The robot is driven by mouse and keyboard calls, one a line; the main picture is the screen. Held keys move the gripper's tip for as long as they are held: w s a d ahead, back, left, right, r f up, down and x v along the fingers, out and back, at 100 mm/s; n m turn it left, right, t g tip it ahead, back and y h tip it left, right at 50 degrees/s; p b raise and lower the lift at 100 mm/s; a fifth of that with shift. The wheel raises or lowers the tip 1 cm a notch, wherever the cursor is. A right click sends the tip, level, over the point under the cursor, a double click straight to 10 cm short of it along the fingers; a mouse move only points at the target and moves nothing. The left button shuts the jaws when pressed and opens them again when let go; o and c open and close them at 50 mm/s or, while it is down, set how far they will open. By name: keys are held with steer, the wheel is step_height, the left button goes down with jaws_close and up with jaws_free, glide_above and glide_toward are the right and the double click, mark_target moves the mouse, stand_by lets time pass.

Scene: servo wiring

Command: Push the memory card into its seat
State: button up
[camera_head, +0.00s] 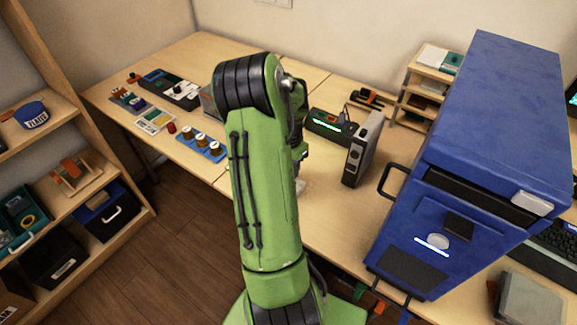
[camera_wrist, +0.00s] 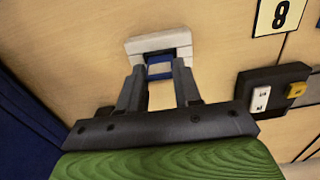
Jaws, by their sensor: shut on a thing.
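In the wrist view my gripper (camera_wrist: 158,70) has its two dark fingers shut on a small blue piece, which looks like the memory card (camera_wrist: 160,58). The card's far end meets a pale grey block, apparently its seat (camera_wrist: 150,42), on the light wood table. The seat's arms lie on either side of the card. I cannot tell how deep the card sits. In the head view my green arm hides the gripper and the card; a small pale corner, perhaps of the seat (camera_head: 300,186), shows beside the arm.
A blue cabinet (camera_head: 480,150) stands on the right, with a grey upright box (camera_head: 363,150) left of it. Spools on a blue tray (camera_head: 205,147) stand left of my arm.

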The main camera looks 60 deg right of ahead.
steer(key=shift+f+b, duration=0.6)
steer(key=shift+f, duration=0.3)
steer(key=o, duration=1.1)
steer(key=shift+c, duration=0.2)
step_height(320, 180, up, 16)
steer(key=p, duration=0.5)
steer(key=shift+f, duration=0.15)
